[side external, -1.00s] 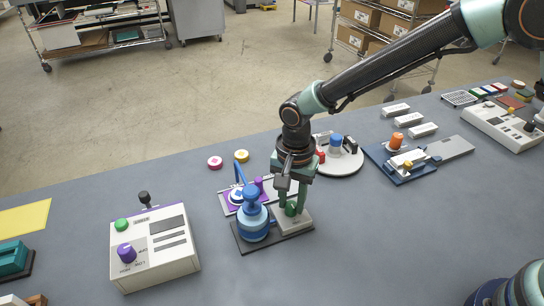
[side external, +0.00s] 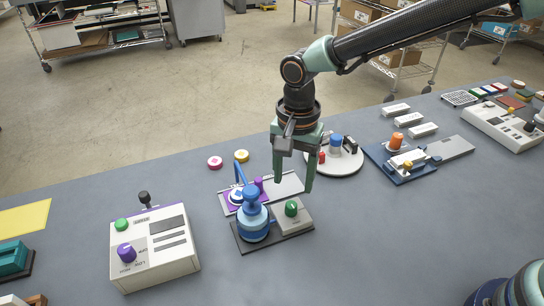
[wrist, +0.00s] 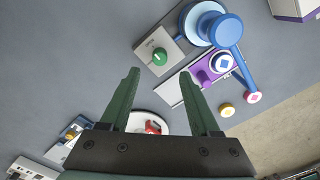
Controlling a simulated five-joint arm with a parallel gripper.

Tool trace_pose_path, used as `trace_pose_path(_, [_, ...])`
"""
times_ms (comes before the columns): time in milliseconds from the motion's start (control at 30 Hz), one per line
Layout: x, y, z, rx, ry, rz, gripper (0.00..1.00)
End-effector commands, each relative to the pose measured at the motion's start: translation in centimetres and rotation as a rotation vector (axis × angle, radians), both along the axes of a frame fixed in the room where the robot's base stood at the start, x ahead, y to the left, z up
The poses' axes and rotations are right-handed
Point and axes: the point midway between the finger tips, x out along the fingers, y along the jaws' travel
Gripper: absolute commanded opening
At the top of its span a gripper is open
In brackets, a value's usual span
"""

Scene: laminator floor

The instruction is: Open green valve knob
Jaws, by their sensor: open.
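The green valve knob (side external: 291,208) sits on top of a light grey block (side external: 296,222) on a dark base plate, right of a blue tank-like body (side external: 252,216). In the wrist view the knob (wrist: 160,56) shows a pale mark on its face and some lettering lies beside it on the block. My gripper (side external: 294,184) is open and empty above the knob, with its green fingers apart and clear of it. In the wrist view my fingers (wrist: 162,75) point toward the knob, which lies beyond their tips.
A purple-and-grey fixture (side external: 284,188) stands just behind the block. A white round tray (side external: 345,161) with red, blue and black parts is behind right. A control box (side external: 153,248) stands left. Bare table lies in front and to the right.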

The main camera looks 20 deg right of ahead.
Motion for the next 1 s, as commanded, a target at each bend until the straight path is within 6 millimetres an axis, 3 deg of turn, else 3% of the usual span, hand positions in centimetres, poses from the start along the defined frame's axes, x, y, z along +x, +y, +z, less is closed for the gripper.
trace_pose_path(100, [0.1, 0.0, 2.4, 0.003, -0.004, -0.001, 0.63])
trace_pose_path(300, [0.1, 0.0, 4.6, 0.001, -0.001, -0.001, 0.63])
trace_pose_path(767, [0.0, -0.2, 5.2, 0.001, -0.003, 0.002, 0.63])
trace_pose_path(867, [0.2, -1.3, 6.1, 0.011, -0.019, 0.025, 0.63])
trace_pose_path(1000, [0.1, -4.8, 8.7, 0.033, -0.075, 0.11, 0.63])
